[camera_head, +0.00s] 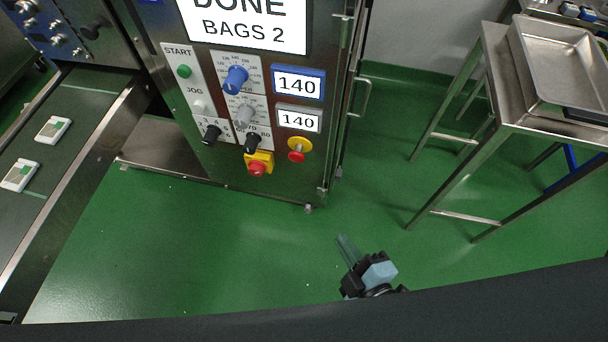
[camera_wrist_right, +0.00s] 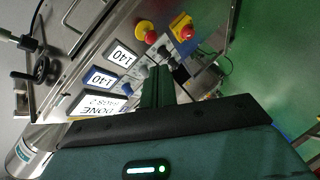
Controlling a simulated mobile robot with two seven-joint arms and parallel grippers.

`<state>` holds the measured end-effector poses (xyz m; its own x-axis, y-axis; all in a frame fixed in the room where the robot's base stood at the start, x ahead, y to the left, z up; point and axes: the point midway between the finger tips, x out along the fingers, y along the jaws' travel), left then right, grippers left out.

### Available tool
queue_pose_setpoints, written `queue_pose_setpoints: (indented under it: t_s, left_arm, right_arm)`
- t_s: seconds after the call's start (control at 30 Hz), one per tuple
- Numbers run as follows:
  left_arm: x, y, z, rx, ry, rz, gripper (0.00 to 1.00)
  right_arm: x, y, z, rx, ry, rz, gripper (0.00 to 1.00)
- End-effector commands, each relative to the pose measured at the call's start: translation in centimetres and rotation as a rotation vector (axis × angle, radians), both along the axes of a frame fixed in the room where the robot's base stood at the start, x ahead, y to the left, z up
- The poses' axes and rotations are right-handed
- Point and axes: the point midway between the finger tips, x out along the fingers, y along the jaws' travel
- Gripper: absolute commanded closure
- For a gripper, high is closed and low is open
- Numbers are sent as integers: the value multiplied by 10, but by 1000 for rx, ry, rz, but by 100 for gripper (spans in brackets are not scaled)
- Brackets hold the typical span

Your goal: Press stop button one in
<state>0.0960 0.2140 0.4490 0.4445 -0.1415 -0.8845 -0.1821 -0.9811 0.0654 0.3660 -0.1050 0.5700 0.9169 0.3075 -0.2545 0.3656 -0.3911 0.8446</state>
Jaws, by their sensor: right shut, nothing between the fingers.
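Two red stop buttons sit low on the machine's front panel, and I cannot tell which is number one. One is a red button on a round yellow base (camera_head: 297,152), at the right below the displays; it also shows in the right wrist view (camera_wrist_right: 146,31). The other is a red button on a square yellow box (camera_head: 258,168), lower and to the left; it also shows in the right wrist view (camera_wrist_right: 186,31). My right gripper (camera_head: 344,240) is shut and empty, below and right of both buttons, apart from the panel. Its fingers show in the right wrist view (camera_wrist_right: 157,82). My left gripper is out of view.
The panel also holds a green start button (camera_head: 184,71), a blue knob (camera_head: 236,79), black knobs, and two displays reading 140. A conveyor (camera_head: 85,130) with teabag packs runs at left. A metal table (camera_head: 493,70) with a tray stands right. Green floor between is clear.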

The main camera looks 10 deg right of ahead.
Motion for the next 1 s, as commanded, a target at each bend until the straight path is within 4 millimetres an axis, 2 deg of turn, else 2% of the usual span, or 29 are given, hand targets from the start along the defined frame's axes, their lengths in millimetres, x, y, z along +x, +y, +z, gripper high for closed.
queue_pose_setpoints:
  t_s: [0.03,0.2,0.5,0.7,1.0]
  left_arm:
    - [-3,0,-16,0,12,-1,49]
    - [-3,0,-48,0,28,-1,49]
    - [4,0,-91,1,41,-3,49]
    - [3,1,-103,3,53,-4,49]
    - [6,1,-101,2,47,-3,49]
  right_arm:
    - [8,5,-11,-29,-34,21,100]
    - [31,21,-20,-141,-166,90,100]
    - [61,47,-35,-311,-361,183,100]
    - [69,54,-36,-364,-421,206,100]
    - [70,55,-34,-371,-430,210,100]
